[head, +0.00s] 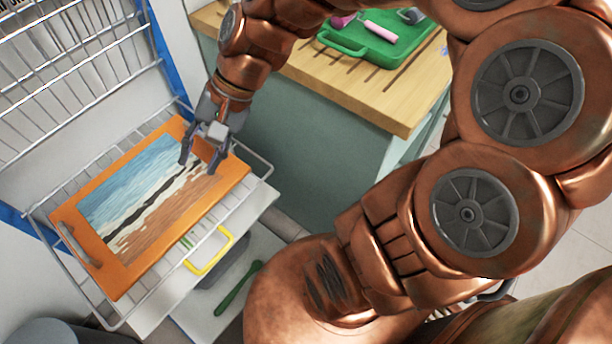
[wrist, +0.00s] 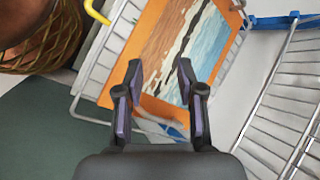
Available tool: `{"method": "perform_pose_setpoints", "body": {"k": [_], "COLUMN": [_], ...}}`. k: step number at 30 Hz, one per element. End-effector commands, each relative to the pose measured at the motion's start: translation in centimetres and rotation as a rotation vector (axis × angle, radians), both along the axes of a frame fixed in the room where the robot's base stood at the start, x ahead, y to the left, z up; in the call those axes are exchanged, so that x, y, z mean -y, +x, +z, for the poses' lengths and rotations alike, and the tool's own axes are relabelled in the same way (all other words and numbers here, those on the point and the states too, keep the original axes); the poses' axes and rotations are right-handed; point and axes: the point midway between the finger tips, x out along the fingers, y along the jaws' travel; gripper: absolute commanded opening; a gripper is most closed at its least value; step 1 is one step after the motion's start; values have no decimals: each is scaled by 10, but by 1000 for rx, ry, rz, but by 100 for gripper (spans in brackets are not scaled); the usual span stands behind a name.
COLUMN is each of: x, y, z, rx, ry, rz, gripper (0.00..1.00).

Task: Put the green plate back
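A green board-like plate (head: 352,38) with a handle slot lies flat on the wooden counter (head: 340,88) at the top of the head view. A pink-handled tool (head: 380,31) lies on it. An orange framed picture board (head: 88,228) lies in the wire basket on the left, and it also shows in the wrist view (wrist: 148,28). My gripper (head: 198,165) hangs over the board's upper right part, fingers apart and empty. In the wrist view, my gripper (wrist: 160,70) is open with nothing between the fingertips. I cannot tell whether the fingers touch the board.
The wire basket (head: 262,166) juts out from a wire rack (head: 70,75) with blue posts. Below it are a yellow handle (head: 209,263) and a dark green handle-like item (head: 238,287). The green-grey counter cabinet (head: 285,135) stands right of the basket. My arm hides much of the right side.

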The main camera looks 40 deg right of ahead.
Motion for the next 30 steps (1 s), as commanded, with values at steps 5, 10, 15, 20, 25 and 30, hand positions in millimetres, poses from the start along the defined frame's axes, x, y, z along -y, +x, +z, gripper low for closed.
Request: {"method": "perform_pose_setpoints", "body": {"k": [5,10,15,20,25,30], "x": [32,74,95,96,95,95], "y": [-94,-144,-160,-161,-161,-161], "z": [-40,-52,-52,-52,-52,-52], "rx": [-24,-73,-96,-98,-98,-98], "ry": [-323,-500,-563,-564,-563,-562], "rz": [396,614,688,692,691,689], "gripper": [38,38,38,38,38,38]}}
